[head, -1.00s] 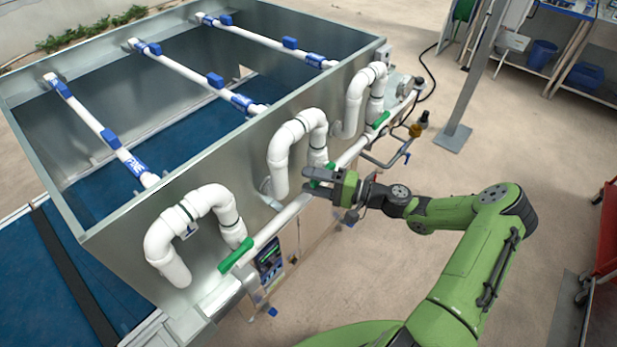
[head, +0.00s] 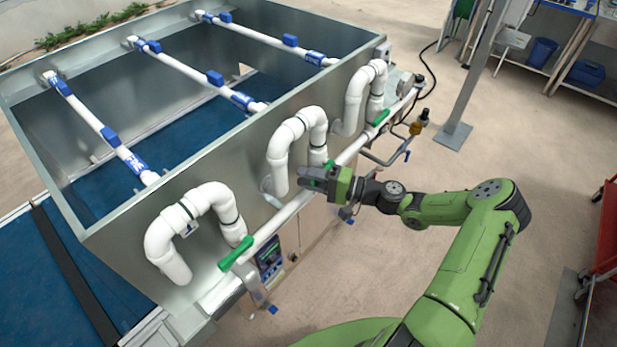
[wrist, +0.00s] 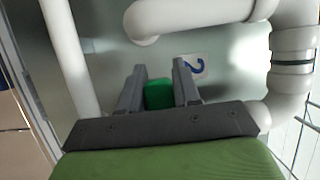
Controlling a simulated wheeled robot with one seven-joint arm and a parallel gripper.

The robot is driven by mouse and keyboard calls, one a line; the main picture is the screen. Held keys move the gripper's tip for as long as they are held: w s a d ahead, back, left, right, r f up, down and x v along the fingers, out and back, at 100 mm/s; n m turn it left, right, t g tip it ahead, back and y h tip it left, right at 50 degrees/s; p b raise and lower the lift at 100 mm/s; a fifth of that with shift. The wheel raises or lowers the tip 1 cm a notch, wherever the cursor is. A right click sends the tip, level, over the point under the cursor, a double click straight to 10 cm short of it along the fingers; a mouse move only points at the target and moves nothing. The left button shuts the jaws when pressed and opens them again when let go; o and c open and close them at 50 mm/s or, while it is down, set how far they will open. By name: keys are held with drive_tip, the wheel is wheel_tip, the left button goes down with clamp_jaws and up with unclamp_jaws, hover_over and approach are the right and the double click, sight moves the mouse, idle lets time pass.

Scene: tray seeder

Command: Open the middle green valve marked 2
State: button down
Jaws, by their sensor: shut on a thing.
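The middle green valve handle (wrist: 158,94) sits between my two grey fingers in the wrist view. A white label with a blue 2 (wrist: 194,66) is on the metal wall just right of the fingers. My gripper (head: 311,178) is at the middle valve on the long white pipe, below the middle pipe loop (head: 300,125). It is shut on the handle; in the head view the gripper hides most of it, with a bit of green (head: 329,164) showing behind.
A near green valve handle (head: 236,254) and a far green valve handle (head: 379,117) lie on the same white pipe (head: 285,213). The metal tank (head: 225,143) stands close beyond. Floor to the right is open, up to a red cart (head: 606,230).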

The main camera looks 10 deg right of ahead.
drive_tip(key=shift+f, duration=0.1)
drive_tip(key=f+n+b, duration=0.1)
drive_tip(key=n+b, duration=0.1)
drive_tip(key=f+n+h+b, duration=0.1)
drive_tip(key=f+b, duration=0.1)
drive_tip(key=b, duration=0.1)
drive_tip(key=d+f+n+h+b, duration=0.1)
drive_tip(key=n+b, duration=0.1)
drive_tip(key=shift+w+f+n+g, duration=0.15)
drive_tip(key=shift+w+n+g, duration=0.15)
drive_tip(key=shift+w, duration=0.05)
drive_tip(key=shift+w+d+f+n+h+b, duration=0.2)
drive_tip(key=shift+n+h+b, duration=0.2)
drive_tip(key=shift+b, duration=0.3)
drive_tip(key=shift+w+d+f+n+h+b, duration=0.1)
drive_tip(key=shift+d+f+n+h+b, duration=0.1)
drive_tip(key=shift+n+h+b, duration=0.35)
drive_tip(key=c, duration=0.9)
unclamp_jaws()
drive_tip(key=shift+r, duration=0.1)
